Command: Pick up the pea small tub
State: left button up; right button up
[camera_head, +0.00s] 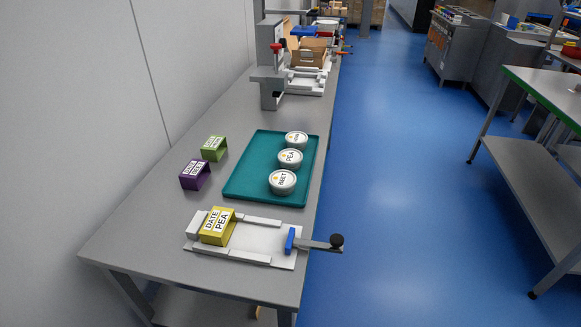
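The pea small tub (290,159) is a round, white-lidded tub marked PEA. It stands upright in the middle of a row of three on the teal tray (245,189). The tub marked BEET (282,183) stands in front of it, and a third tub (296,140) with a label too small to read stands behind it. A yellow carrier (217,226) marked DATE and PEA sits on the white fixture (262,243) at the table's near end. Neither of my grippers is in view.
A purple carrier (195,175) and a green carrier (214,148) stand left of the tray. The fixture has a blue pusher (290,240) and a black-knobbed lever (336,241). A grey press-like machine (270,60) stands farther back. Bare tabletop lies between machine and tray.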

aim_at(289, 159)
jog(key=l+u, duration=0.1)
jog(key=l, duration=0.2)
jog(key=k+l+u, duration=0.15)
jog(key=l, duration=0.15)
jog(key=k+l+u, duration=0.1)
jog(key=l, duration=0.2)
jog(key=l+u, duration=0.3)
jog(key=l, duration=0.65)
jog(key=l+u, duration=0.35)
jog(key=l, duration=0.6)
jog(key=i+l+u, duration=0.1)
jog(key=l, duration=0.2)
jog(key=i+l+u, duration=0.15)
jog(key=l, duration=0.15)
jog(key=l+u, duration=0.1)
jog(key=l, duration=0.25)
jog(key=i+l+u, duration=0.15)
jog(key=l, duration=0.2)
jog(key=i+l+u, duration=0.1)
jog(key=l, duration=0.25)
jog(key=i+l+u, duration=0.15)
jog(key=i+l, duration=0.15)
jog(key=i+l+u, duration=0.15)
jog(key=l, duration=0.3)
jog(key=i+l+u, duration=0.1)
jog(key=l, duration=0.3)
